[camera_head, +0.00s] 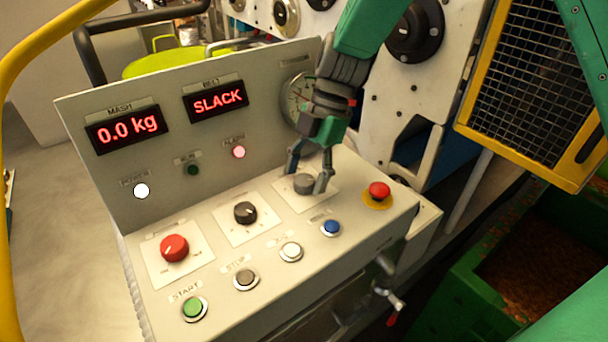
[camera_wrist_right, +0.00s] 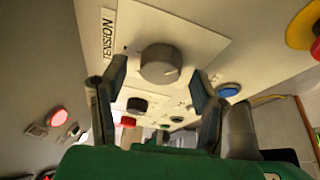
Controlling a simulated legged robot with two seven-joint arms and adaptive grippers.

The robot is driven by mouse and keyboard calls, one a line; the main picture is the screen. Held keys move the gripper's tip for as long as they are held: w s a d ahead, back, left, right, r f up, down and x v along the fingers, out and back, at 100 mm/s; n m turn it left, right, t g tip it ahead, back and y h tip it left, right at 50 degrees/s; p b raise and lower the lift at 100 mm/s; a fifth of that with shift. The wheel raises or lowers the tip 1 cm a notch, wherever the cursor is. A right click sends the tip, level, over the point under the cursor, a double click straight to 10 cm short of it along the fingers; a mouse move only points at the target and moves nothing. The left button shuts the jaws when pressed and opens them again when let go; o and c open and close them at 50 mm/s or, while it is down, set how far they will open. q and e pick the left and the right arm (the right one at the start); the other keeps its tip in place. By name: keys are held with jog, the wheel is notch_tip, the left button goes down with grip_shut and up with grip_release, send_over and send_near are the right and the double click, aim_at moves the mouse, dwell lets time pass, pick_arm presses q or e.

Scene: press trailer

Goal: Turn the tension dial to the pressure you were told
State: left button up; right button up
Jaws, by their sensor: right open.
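The tension dial is a grey round knob (camera_head: 304,184) on a white plate at the right end of the console top. In the right wrist view the knob (camera_wrist_right: 160,64) sits beside the label "TENSION". My right gripper (camera_head: 308,184) is over the dial with its fingers apart, one on each side of it. In the wrist view the fingers (camera_wrist_right: 160,85) are open, with gaps to the knob. A round gauge (camera_head: 296,100) on the back panel is partly hidden by my right arm. The belt display (camera_head: 216,100) reads SLACK. My left gripper is not in view.
A black knob (camera_head: 245,212) and a red knob (camera_head: 174,248) sit left of the dial. A blue button (camera_head: 331,228) and a red mushroom button (camera_head: 379,191) are close by. The mash display (camera_head: 127,128) reads 0.0 kg. A yellow-framed mesh guard (camera_head: 535,80) stands at right.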

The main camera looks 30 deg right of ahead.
jog(key=shift+w+a+f, duration=0.1)
jog(key=shift+f, duration=0.4)
jog(key=c, duration=1.1)
jog(key=shift+r, duration=0.1)
